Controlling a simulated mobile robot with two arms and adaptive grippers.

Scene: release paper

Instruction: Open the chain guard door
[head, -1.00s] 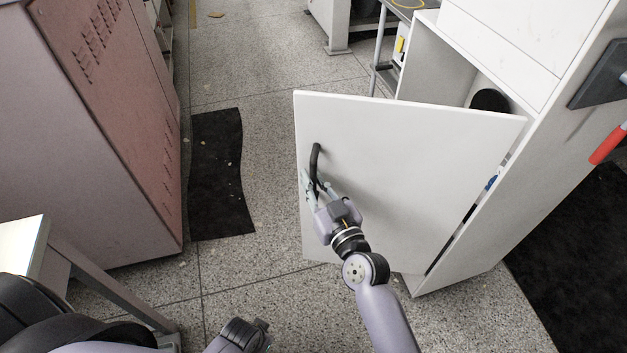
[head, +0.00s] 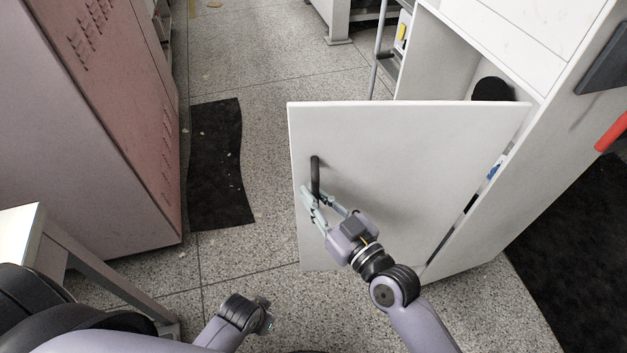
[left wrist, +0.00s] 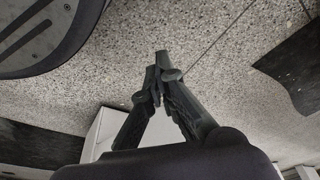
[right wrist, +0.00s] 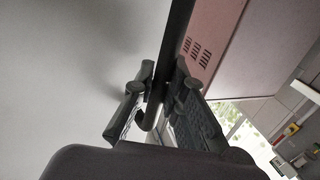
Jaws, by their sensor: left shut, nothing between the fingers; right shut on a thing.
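The white chain guard door (head: 420,160) stands swung open, hinged at its right edge on the white cabinet (head: 560,130). A black curved handle (head: 315,180) is on its face near the left edge. My right gripper (head: 314,204) is shut on the lower part of the handle. In the right wrist view the handle (right wrist: 178,40) passes between the fingertips (right wrist: 163,88), with the door's pale face at left. My left gripper is shut and empty over the floor in the left wrist view (left wrist: 160,75). In the head view only part of the left arm shows, low down.
A pink and grey machine housing (head: 90,130) stands at the left. A black mat (head: 217,165) lies on the speckled floor between it and the door. A table corner (head: 20,235) is at the lower left. Another dark mat (head: 580,250) lies right of the cabinet.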

